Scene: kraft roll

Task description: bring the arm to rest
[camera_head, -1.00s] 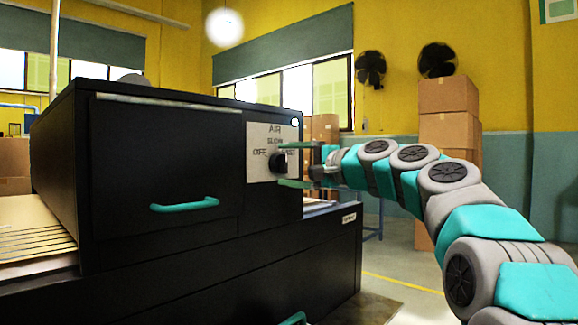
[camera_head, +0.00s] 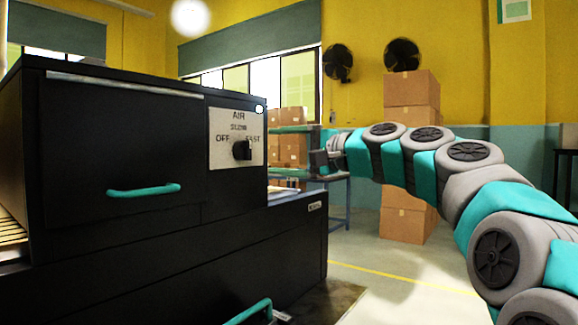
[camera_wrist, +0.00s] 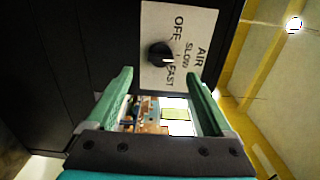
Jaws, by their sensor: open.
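My gripper (camera_head: 275,154) is open and empty, just right of the black machine's front face. Its two green fingers also show in the wrist view (camera_wrist: 161,74), spread apart, with the dial panel beyond their tips. The black knob (camera_head: 242,150) sits on a white panel (camera_head: 222,160) marked AIR, OFF, SLOW and FAST. The knob also shows in the wrist view (camera_wrist: 160,54), clear of the fingers. I cannot tell its exact setting. My arm is stretched out in an arch from the right.
The black machine (camera_head: 120,240) with a teal drawer handle (camera_head: 144,190) fills the left. Another teal handle (camera_head: 248,313) stands out low in front. Stacked cardboard boxes (camera_head: 408,130) stand behind my arm. The floor (camera_head: 400,285) below my arm is open.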

